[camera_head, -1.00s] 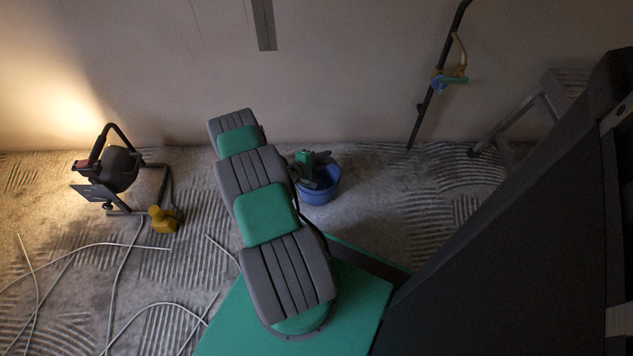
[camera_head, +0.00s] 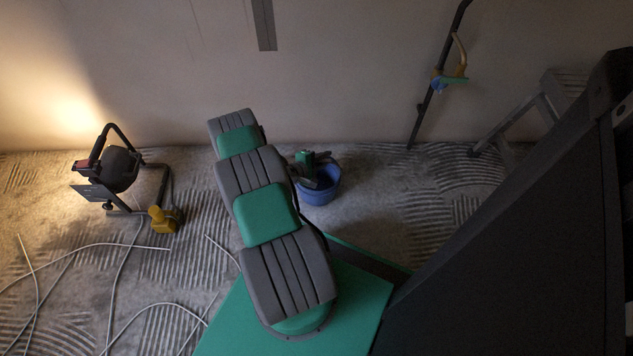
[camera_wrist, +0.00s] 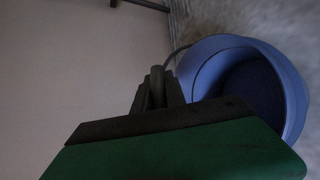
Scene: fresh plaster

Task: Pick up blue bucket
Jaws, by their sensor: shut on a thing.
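The blue bucket (camera_head: 319,191) stands on the floor near the wall, partly behind my arm in the head view. In the wrist view the bucket (camera_wrist: 286,88) fills the right side, and I look into its open top. My gripper (camera_wrist: 157,88) is at the left edge of its rim, with the jaws shut on the bucket's thin dark handle. In the head view my gripper (camera_head: 311,173) is over the bucket and small, and its fingertips are hard to make out.
White cables (camera_head: 125,245) lie across the ridged floor at left. A dark pole (camera_head: 430,100) leans on the wall, and a ladder (camera_head: 545,103) stands at right.

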